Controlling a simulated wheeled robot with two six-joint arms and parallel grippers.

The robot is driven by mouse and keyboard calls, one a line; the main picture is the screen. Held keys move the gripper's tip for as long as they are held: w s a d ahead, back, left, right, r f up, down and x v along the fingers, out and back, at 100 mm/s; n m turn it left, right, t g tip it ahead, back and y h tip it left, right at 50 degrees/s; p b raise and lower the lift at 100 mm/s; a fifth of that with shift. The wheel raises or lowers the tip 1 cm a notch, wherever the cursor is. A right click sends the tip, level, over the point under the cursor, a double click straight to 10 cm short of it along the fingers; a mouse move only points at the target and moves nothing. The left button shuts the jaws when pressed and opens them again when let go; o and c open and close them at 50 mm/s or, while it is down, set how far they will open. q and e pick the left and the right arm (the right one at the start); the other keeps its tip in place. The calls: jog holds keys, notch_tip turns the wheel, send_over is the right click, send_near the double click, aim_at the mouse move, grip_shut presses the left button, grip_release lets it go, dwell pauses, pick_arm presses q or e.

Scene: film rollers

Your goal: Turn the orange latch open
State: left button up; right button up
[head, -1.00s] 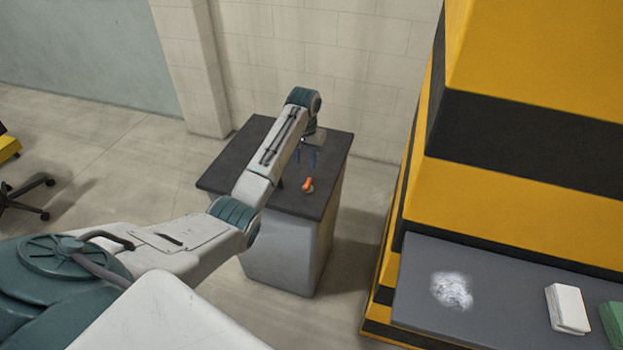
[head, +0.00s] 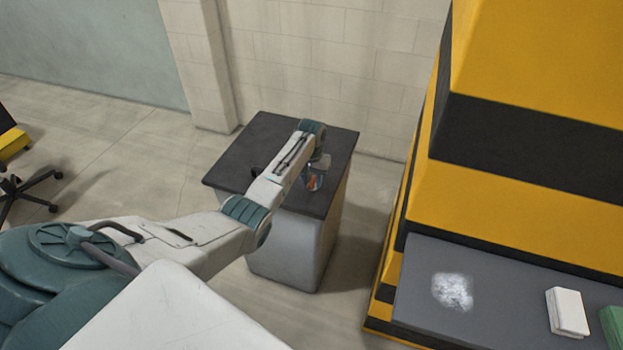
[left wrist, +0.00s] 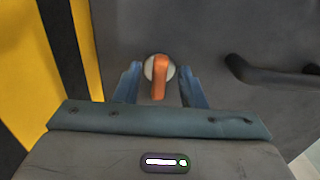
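The orange latch (head: 314,182) is on the dark top of the grey cabinet (head: 232,160). In the left wrist view the latch (left wrist: 159,78) is an orange lever on a round pale base, pointing down toward my gripper. My left gripper (head: 314,180) is above the latch, pointing down. In the left wrist view its two blue fingers (left wrist: 160,88) are apart, one on each side of the lever, with a visible gap on both sides. I cannot tell whether the fingertips are level with the lever. My right gripper is not in view.
A dark handle (left wrist: 270,75) stands on the cabinet top beside the latch. A yellow and black striped structure (head: 530,220) rises to the right, with a grey shelf holding a white block (head: 567,312) and a green block (head: 612,326). A wall is behind the cabinet.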

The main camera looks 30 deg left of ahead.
pick_arm(q)
grip_shut()
